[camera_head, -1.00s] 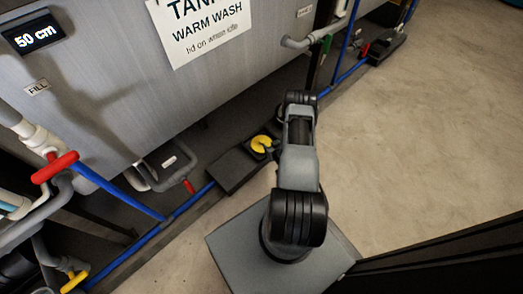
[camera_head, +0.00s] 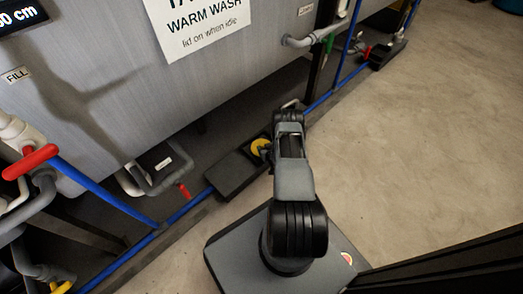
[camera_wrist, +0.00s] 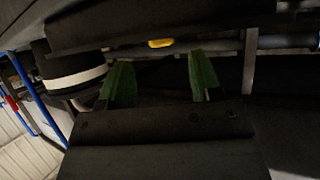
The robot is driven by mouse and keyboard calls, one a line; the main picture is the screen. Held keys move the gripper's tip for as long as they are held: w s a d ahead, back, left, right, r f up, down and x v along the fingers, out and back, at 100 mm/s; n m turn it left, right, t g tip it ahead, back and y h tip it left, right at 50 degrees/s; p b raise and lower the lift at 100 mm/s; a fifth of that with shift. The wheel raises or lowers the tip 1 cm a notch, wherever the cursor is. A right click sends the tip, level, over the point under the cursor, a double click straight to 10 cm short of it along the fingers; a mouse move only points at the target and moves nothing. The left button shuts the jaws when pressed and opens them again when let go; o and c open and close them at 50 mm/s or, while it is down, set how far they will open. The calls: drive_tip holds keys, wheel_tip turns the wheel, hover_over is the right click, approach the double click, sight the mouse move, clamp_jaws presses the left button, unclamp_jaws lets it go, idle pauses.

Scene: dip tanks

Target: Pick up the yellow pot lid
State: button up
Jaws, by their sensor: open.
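A round yellow piece (camera_head: 260,146), which looks like the yellow pot lid, shows beside my arm in the head view. It sits at the dark box low in front of the grey tank, and part of it is hidden by my arm. In the wrist view a small yellow edge (camera_wrist: 160,43) shows beyond the fingertips, under a dark surface. My gripper (camera_wrist: 160,72) has its two green fingers spread apart with nothing between them. The yellow edge lies ahead of the gap, apart from both fingers. The fingers are hard to make out in the head view.
A grey tank (camera_head: 110,75) with a warm wash sign (camera_head: 205,25) stands behind. A blue pipe (camera_head: 187,208) runs along its foot past the dark box (camera_head: 232,176). Red-handled valves (camera_head: 30,162) are at left. Bare floor (camera_head: 420,130) is free at right.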

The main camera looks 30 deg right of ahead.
sight(262, 144)
drive_tip(key=shift+b+x, duration=0.75)
drive_tip(key=shift+x, duration=1.05)
drive_tip(key=shift+a+f, duration=0.1)
drive_tip(key=c, duration=1)
